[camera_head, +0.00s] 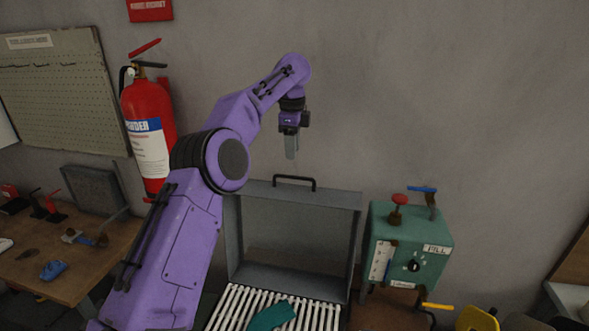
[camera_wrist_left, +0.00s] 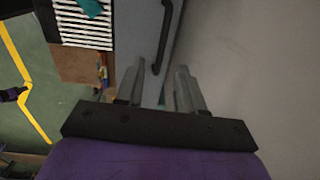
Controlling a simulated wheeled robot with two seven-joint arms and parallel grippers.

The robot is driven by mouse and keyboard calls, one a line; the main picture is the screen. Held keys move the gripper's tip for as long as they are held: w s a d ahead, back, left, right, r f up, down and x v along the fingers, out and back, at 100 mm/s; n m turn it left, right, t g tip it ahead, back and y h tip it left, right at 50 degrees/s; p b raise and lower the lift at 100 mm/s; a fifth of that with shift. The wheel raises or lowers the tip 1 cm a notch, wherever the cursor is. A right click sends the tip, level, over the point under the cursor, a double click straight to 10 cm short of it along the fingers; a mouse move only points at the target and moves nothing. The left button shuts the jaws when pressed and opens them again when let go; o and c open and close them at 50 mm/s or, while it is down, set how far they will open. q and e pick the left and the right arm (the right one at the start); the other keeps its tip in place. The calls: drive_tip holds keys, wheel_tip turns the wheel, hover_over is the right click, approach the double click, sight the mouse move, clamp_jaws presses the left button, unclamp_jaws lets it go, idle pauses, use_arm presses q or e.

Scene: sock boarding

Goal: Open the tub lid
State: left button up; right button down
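The tub lid (camera_head: 296,222) is a grey panel standing raised at the back of the tub, with a black handle (camera_head: 293,179) on its top edge. The tub (camera_head: 344,312) below shows white slats with a teal sock (camera_head: 272,315) on them. My left gripper (camera_head: 291,158) is above the handle, apart from it and empty. In the left wrist view its two fingers (camera_wrist_left: 161,68) are spread, and the handle (camera_wrist_left: 165,35) lies beyond the tips. A small purple part at that view's left edge may be my right arm; its fingers cannot be made out.
A green control box (camera_head: 411,245) with a red knob and a blue lever stands right of the tub. A red fire extinguisher (camera_head: 149,130) hangs on the wall at left. A wooden bench (camera_head: 75,270) holds small tools. The wall is close behind the lid.

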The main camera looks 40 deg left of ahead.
sight(294, 177)
use_arm(q)
drive_tip(key=f, duration=0.2)
drive_tip(key=w+f, duration=0.1)
drive_tip(key=f, duration=0.5)
drive_tip(key=shift+w+a+f, duration=0.1)
drive_tip(key=shift+w, duration=0.05)
drive_tip(key=shift+s, duration=0.4)
drive_tip(key=shift+w, duration=0.15)
clamp_jaws()
